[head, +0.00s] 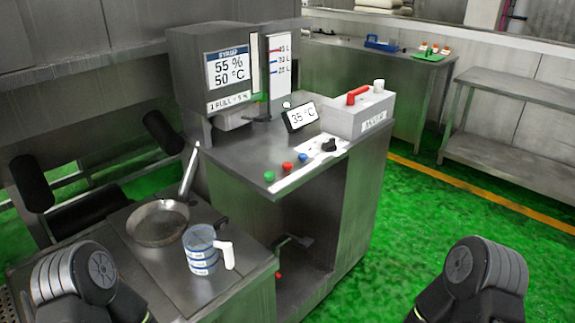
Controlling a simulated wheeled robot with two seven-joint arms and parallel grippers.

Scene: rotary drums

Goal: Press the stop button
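A row of three small round buttons lies on the front edge of the steel counter (235,165): a green button (269,176), a red button (287,166) and a blue button (303,157). No lettering on them is readable, so I cannot tell by label which one is stop. A black knob (328,145) sits to their right on the same pale strip. Only links of my two arms show in the bottom corners, well apart from the buttons. Neither gripper's fingers are in view.
A syrup dispenser (190,75) with a display stands at the counter's back. A 35 °C display (301,116) and a grey box (356,113) with a red handle stand behind the buttons. A pan (157,223) and measuring jug (201,247) are on the lower left surface. Green floor is clear at right.

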